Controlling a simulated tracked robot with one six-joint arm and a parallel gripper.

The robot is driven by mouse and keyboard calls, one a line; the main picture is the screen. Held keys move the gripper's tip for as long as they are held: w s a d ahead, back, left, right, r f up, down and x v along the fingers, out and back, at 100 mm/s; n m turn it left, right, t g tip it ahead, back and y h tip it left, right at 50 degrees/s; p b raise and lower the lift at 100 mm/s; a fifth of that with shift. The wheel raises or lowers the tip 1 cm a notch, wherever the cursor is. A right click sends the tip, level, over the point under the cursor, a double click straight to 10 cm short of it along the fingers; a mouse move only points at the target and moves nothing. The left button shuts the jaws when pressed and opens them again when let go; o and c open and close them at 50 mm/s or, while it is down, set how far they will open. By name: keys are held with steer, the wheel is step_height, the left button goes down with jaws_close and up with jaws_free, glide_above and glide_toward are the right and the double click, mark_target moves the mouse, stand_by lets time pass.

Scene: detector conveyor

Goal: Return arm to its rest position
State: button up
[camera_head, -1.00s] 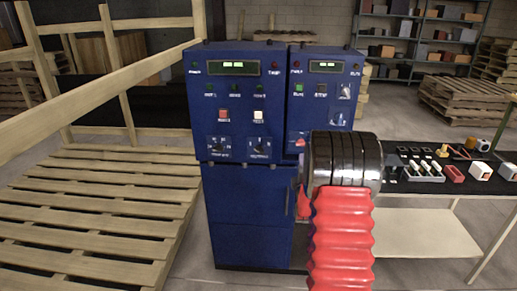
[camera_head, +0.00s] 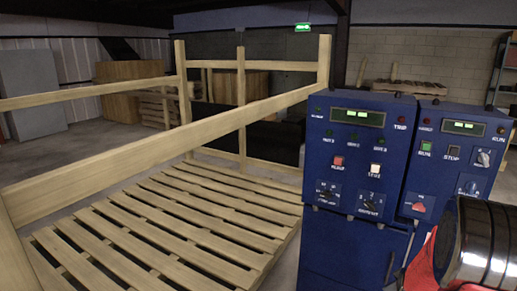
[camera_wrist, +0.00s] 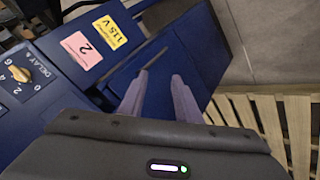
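My arm (camera_head: 487,245) shows at the lower right of the head view as a dark shiny cylinder with a red ribbed sleeve, in front of the right blue cabinet. My gripper (camera_wrist: 160,76) shows in the wrist view with its two fingers apart and nothing between them. The fingers point over a blue cabinet surface (camera_wrist: 150,50). I cannot tell how far they are from it. The gripper's fingers are not visible in the head view.
Two blue control cabinets, left (camera_head: 352,150) and right (camera_head: 455,150), stand at right with lit displays. A wooden pallet structure (camera_head: 160,235) with rails fills the left. In the wrist view, a dial (camera_wrist: 18,73) and yellow sticker (camera_wrist: 110,33) are near the gripper; bare floor (camera_wrist: 285,40) lies beyond.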

steer(key=s+a+r+m+y, duration=0.1)
steer(key=s+a+r, duration=0.6)
steer(key=a, duration=0.5)
steer(key=s+a+r+g+y, duration=0.1)
steer(key=s+a+r+y, duration=0.1)
steer(key=s+a+r, duration=0.5)
steer(key=s+a+r+m+g+y, duration=0.1)
steer(key=s+a+r+y, duration=0.1)
steer(key=s+a+r, duration=0.6)
steer(key=s+a, duration=0.4)
steer(key=a, duration=0.4)
steer(key=shift+s+a+m, duration=0.15)
steer(key=shift+a+m, duration=0.15)
steer(key=shift+a, duration=0.1)
steer(key=shift+d, duration=0.1)
